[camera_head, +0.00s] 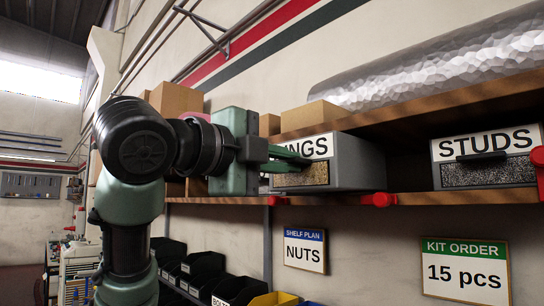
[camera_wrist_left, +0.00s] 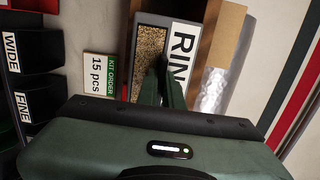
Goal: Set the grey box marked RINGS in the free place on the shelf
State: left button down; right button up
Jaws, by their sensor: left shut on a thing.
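The grey box marked RINGS (camera_head: 355,163) is at the middle shelf, its label and speckled front facing out; the first letter of the label is hidden by my gripper in the head view. My left gripper (camera_head: 300,161) is shut on the front of this box. In the left wrist view the fingers (camera_wrist_left: 160,75) lie against the front of the box (camera_wrist_left: 185,55). I cannot tell whether the box's underside touches the shelf board (camera_head: 440,197). My right gripper is not in view.
A grey STUDS box (camera_head: 487,172) stands to the right, with a gap between it and the RINGS box. Red knobs (camera_head: 379,199) sit along the shelf edge. The upper board (camera_head: 430,103) runs close above. Signs reading NUTS (camera_head: 304,249) and KIT ORDER (camera_head: 466,272) hang below.

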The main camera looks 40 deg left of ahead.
aim_at(304, 165)
pick_arm(q)
jog(key=w, duration=0.2)
jog(key=w+p, duration=0.1)
jog(key=w, duration=0.2)
jog(key=shift+w+d, duration=0.3)
jog(key=shift+d, duration=0.1)
jog(key=shift+w+d, duration=0.2)
jog(key=shift+w, duration=1.1)
jog(key=shift+w+d, duration=0.15)
jog(key=shift+w, duration=1.2)
jog(key=shift+w+d, duration=0.2)
jog(key=shift+w, duration=1.1)
jog(key=shift+f, duration=0.15)
jog(key=c, duration=1.5)
grip_release()
jog(key=shift+s, duration=0.1)
jog(key=shift+f, duration=0.2)
jog(key=s+b, duration=0.3)
jog(key=s, duration=0.4)
jog(key=shift+a, duration=0.15)
jog(key=shift+s+r+b, duration=0.1)
jog(key=shift+s+b, duration=0.2)
jog(key=shift+s, duration=0.2)
jog(key=shift+w, duration=0.1)
